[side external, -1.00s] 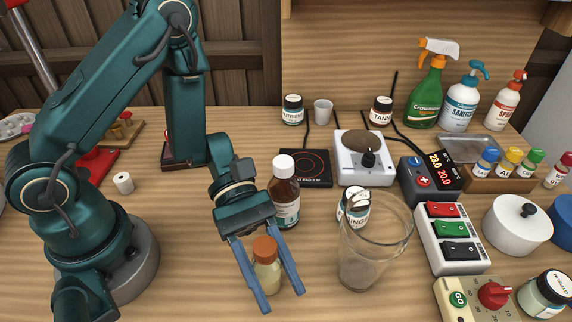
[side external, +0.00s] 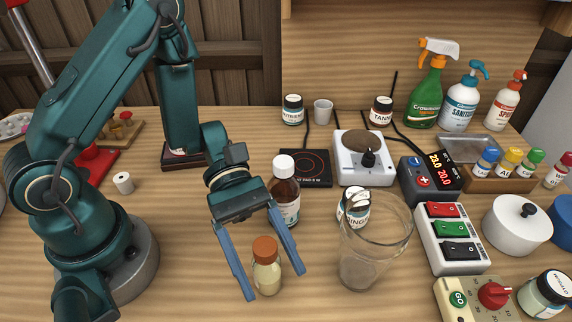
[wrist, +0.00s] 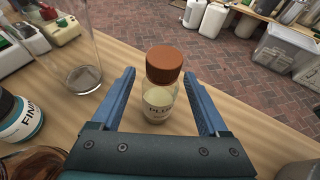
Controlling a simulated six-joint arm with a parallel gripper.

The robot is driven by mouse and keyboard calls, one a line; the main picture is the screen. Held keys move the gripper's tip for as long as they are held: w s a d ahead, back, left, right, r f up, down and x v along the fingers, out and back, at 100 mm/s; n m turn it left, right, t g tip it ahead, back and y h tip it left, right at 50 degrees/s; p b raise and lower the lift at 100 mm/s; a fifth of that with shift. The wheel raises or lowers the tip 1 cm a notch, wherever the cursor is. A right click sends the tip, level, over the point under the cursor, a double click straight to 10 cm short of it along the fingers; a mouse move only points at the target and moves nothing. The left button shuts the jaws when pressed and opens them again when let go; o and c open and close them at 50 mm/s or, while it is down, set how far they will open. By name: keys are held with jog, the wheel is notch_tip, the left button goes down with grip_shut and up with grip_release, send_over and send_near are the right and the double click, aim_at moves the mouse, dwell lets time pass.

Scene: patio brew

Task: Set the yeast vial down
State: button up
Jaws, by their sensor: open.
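The yeast vial (side external: 266,272) is a small clear vial with pale contents and an orange-brown cap. It stands upright on the wooden table, near the front in the side view. In the wrist view the vial (wrist: 160,92) sits between my blue fingers, with part of a label showing. My gripper (side external: 273,284) is open, with one finger on each side of the vial. A gap shows between the vial and each finger in the wrist view.
A brown bottle with a white cap (side external: 285,186) stands just behind my gripper. A large glass beaker (side external: 366,265) is to the right, with a white-labelled jar (side external: 352,208) behind it. A white switch box (side external: 452,238) stands farther right. Bare table lies left of the vial.

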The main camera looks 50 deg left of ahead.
jog(key=v, duration=0.8)
jog(key=shift+r, duration=0.1)
jog(key=shift+w+a+r, duration=0.15)
jog(key=shift+a+r, duration=0.1)
jog(key=shift+a, duration=0.4)
jog(key=s+a+r+m+t+y, duration=0.3)
jog(key=a+r+m+t+y, duration=0.3)
jog(key=m+y, duration=0.7)
notch_tip(320, 180, up, 3)
jog(key=m+t, duration=0.2)
jog(key=t, duration=0.1)
jog(key=shift+a+f, duration=0.15)
jog(key=shift+a, duration=0.25)
